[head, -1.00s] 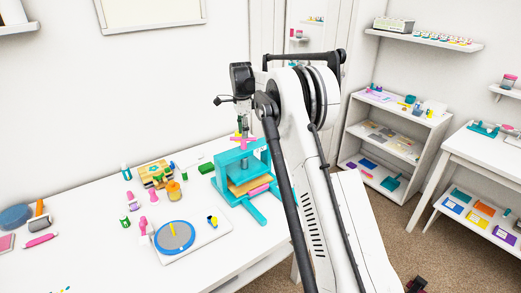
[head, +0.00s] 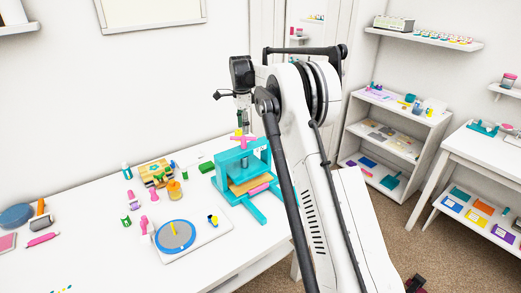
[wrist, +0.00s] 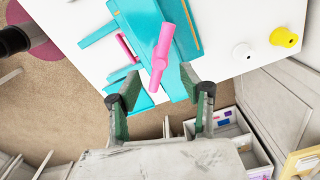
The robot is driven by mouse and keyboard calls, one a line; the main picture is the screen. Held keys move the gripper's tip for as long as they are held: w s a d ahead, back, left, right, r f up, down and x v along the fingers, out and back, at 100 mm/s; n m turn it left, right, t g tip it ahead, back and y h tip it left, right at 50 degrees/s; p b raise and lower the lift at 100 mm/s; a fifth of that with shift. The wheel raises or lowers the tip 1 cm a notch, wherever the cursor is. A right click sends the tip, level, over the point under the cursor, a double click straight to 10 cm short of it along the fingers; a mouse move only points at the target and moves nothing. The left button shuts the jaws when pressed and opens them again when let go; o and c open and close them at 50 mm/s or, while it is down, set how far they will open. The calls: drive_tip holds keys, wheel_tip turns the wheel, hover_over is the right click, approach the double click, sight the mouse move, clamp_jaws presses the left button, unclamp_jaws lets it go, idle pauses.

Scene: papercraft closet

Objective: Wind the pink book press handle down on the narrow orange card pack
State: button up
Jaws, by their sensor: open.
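The teal book press (head: 243,165) stands on the white table, with a pink bar handle (head: 242,138) on top of its screw. In the wrist view the pink handle (wrist: 161,55) lies just beyond and between my fingertips, running nearly along the picture's height. An orange slab (head: 251,183), which looks like the card pack, lies inside the press; I cannot tell whether the press plate touches it. My gripper (wrist: 158,84) is open and empty, pointing down over the handle. In the head view my gripper (head: 243,126) is small, just above the handle.
White shelves (head: 395,140) stand at the right.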

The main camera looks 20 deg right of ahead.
sight(243, 141)
drive_tip(key=shift+r+p, duration=0.95)
drive_tip(key=shift+r, duration=1.5)
drive_tip(key=shift+c, duration=0.2)
wheel_tip(243, 141, down, 12)
drive_tip(key=shift+f+b, duration=0.15)
drive_tip(key=shift+b, duration=0.25)
drive_tip(key=shift+c, duration=0.3)
